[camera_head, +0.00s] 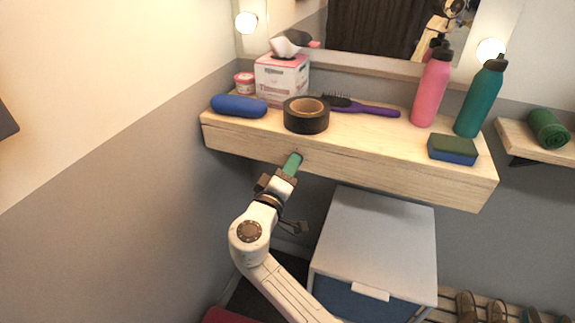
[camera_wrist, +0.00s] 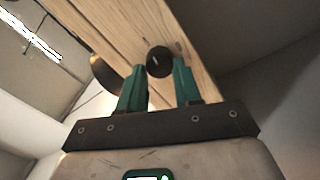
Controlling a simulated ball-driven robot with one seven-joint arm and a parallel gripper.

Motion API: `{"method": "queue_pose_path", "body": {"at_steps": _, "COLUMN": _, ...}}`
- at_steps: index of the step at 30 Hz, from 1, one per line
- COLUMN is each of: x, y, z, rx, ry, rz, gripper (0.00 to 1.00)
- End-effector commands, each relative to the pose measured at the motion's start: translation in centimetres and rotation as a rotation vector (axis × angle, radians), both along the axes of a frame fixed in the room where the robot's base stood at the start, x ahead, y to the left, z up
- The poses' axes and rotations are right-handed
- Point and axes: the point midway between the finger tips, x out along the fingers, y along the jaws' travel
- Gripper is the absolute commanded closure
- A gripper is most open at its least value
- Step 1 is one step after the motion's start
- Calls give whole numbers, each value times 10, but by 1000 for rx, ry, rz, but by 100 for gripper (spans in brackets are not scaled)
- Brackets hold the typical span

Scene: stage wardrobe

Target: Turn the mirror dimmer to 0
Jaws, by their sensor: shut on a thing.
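The mirror dimmer is a round black knob (camera_wrist: 160,62) on the wooden front of the shelf, shown in the wrist view with a small pale mark on its face. My gripper (camera_wrist: 163,72) has its green fingers on either side of the knob and is shut on it. In the head view my gripper (camera_head: 296,158) reaches up to the shelf's front face below the tape roll, and the knob is hidden there or too small to make out. The mirror (camera_head: 375,35) stands behind the shelf with lit round bulbs (camera_head: 246,22) beside it.
The shelf (camera_head: 350,165) holds a tape roll (camera_head: 306,115), a blue case (camera_head: 238,106), a tissue box (camera_head: 282,78), a purple brush (camera_head: 365,108), a pink bottle (camera_head: 431,90), a teal bottle (camera_head: 479,100) and a sponge (camera_head: 452,150). A white cabinet (camera_head: 380,235) stands below.

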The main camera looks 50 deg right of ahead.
Motion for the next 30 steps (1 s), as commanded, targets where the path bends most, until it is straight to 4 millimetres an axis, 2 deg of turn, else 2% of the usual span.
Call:
{"method": "queue_pose_path", "body": {"at_steps": 1, "x": -5, "y": -3, "z": 3, "rx": -16, "ry": 40, "rz": -17, "gripper": 97}}
{"method": "queue_pose_path", "body": {"at_steps": 30, "x": -5, "y": -5, "z": 8, "rx": -330, "ry": 903, "rz": -21, "gripper": 97}}
